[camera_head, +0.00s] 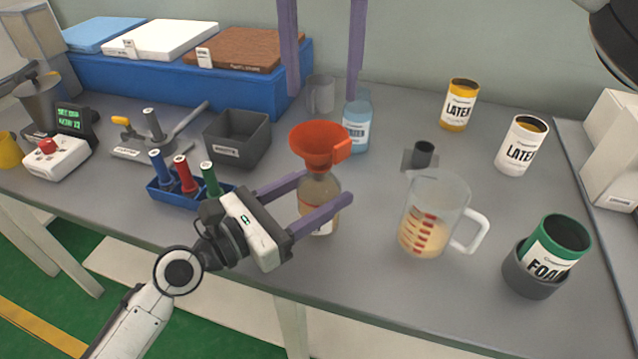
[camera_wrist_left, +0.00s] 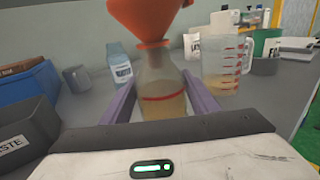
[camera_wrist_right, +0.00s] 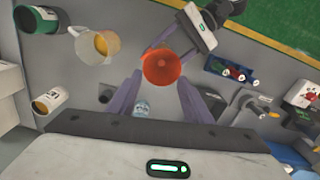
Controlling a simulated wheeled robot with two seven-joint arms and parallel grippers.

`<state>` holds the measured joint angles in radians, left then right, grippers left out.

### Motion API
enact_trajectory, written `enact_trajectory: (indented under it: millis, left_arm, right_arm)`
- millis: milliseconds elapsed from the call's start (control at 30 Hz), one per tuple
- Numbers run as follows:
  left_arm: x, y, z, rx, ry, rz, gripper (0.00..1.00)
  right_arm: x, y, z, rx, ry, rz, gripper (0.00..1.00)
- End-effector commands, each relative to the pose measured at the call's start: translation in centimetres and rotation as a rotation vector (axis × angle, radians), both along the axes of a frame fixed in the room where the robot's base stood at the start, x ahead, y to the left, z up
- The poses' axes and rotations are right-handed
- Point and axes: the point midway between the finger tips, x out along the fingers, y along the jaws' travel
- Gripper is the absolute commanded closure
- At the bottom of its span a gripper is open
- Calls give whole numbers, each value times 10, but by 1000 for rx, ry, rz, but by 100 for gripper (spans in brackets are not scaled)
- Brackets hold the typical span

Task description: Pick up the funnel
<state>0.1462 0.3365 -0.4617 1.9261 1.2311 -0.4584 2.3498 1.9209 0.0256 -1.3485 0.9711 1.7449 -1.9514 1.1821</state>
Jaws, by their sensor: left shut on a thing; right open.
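The orange-red funnel (camera_head: 317,146) sits in the mouth of a clear bottle (camera_head: 321,218), its tab pointing right. It also shows above the bottle in the left wrist view (camera_wrist_left: 146,16) and from above in the right wrist view (camera_wrist_right: 162,67). My left gripper (camera_head: 325,187) is shut around the bottle, which stands upright and holds tan contents. My right gripper (camera_head: 322,97) points down, open and empty, above and behind the funnel. In the right wrist view its fingertips (camera_wrist_right: 160,82) lie either side of the funnel's near edge; they do not visibly touch it.
A measuring jug (camera_head: 452,193) with tan liquid stands right of the bottle. A grey bin (camera_head: 238,140) and blue marker holder (camera_head: 172,197) are left. Latex cans (camera_head: 521,147) and a green can (camera_head: 562,240) stand right.

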Motion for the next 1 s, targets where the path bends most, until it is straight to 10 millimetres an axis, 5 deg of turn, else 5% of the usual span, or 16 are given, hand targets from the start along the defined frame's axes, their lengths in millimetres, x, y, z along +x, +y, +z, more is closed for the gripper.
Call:
enact_trajectory:
  millis: [200,1000]
  left_arm:
    - [0,0,0,-1,1,0,81]
    - [0,0,0,-1,1,0,81]
  right_arm:
    - [-2,0,-1,0,-20,231,18]
    - [-21,-4,1,-201,-178,2179,18]
